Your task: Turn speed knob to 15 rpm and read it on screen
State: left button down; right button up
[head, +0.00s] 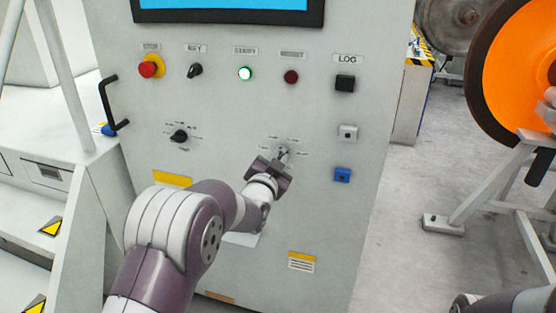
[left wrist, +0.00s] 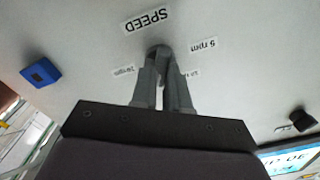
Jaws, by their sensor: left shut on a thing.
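The speed knob is a small grey knob (left wrist: 158,52) in the left wrist view, under a SPEED label (left wrist: 147,20). A "5 rpm" label (left wrist: 202,47) and other rpm labels surround it; some are partly hidden by the fingers. My left gripper (head: 283,156) is shut on the knob at the panel face, and its fingers also show in the left wrist view (left wrist: 162,80). The pointer's setting cannot be made out. The screen (head: 222,4) shows only its blue lower part in the head view. A screen corner (left wrist: 294,162) in the left wrist view has partial, unreadable characters. My right gripper is out of view.
The grey cabinet panel carries a red emergency button (head: 149,67), a black key switch (head: 195,70), a lit green button (head: 245,73), a dark red button (head: 291,77) and another black selector (head: 180,136). A black handle (head: 110,103) sticks out left. An orange wheel (head: 518,70) stands right.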

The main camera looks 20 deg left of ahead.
pick_arm(q)
jog(key=c, duration=1.1)
grip_release()
jog(key=s, duration=1.2)
jog(key=shift+s+a, duration=0.2)
jog(key=shift+s, duration=0.15)
